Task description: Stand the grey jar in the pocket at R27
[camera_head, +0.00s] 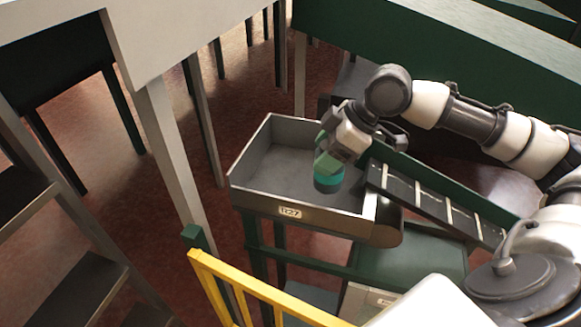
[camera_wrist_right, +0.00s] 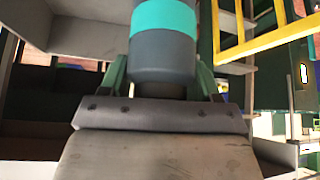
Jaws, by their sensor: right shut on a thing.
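The grey jar (camera_head: 328,186) has a teal band and hangs below my right gripper (camera_head: 336,152), over the open metal bin (camera_head: 305,208). In the right wrist view the jar (camera_wrist_right: 163,62) sits between the green fingers of my right gripper (camera_wrist_right: 160,84), which are shut on it. The jar appears above the bin floor, slightly tilted in the head view; its exact height is hard to tell. The bin's front label (camera_head: 289,212) is small and seems to read L27 or 127. I see no label reading R27. My left gripper is not in view.
A dark slatted chute (camera_head: 425,200) joins the bin's right side. A yellow rail (camera_head: 262,291) stands in front, and a grey post (camera_head: 172,150) stands at left. The bin's left floor is bare. A long green beam (camera_head: 450,45) runs behind my right arm.

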